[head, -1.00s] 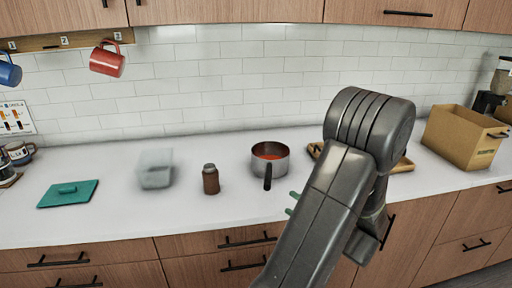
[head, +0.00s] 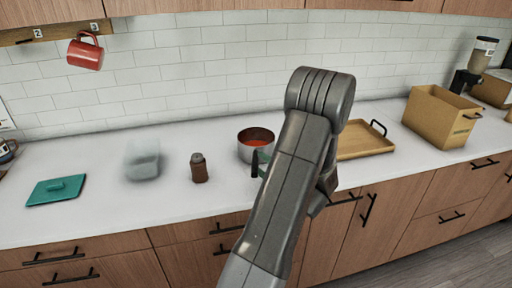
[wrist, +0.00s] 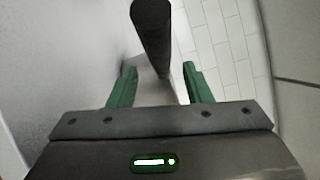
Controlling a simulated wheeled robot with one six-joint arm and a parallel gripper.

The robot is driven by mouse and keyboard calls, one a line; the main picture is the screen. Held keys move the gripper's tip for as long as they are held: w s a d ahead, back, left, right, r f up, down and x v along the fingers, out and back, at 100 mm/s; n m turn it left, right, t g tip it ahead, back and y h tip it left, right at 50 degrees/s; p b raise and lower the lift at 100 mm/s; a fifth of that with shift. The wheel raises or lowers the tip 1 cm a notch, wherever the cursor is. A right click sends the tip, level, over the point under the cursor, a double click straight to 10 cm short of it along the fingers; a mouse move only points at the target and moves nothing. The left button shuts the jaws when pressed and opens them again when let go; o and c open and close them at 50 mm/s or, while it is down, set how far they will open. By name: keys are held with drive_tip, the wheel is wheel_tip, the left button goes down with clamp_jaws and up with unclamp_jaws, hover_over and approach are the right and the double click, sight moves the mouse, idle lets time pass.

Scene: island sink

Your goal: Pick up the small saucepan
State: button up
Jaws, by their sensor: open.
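My gripper (head: 262,164) is at the handle in the head view, mostly hidden behind my arm. In the wrist view my gripper (wrist: 160,88) is open, its two green fingers apart. The dark handle (wrist: 151,35) lies ahead, in line with the gap between them. I cannot tell whether the fingers touch it.
A wooden tray (head: 366,144) and an open cardboard box (head: 440,117) are to the right. A red mug (head: 86,52) hangs above.

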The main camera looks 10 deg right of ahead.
sight(256, 156)
drive_tip(key=shift+x, duration=1.35)
drive_tip(key=shift+r, duration=0.1)
clamp_jaws()
drive_tip(key=shift+r, duration=0.1)
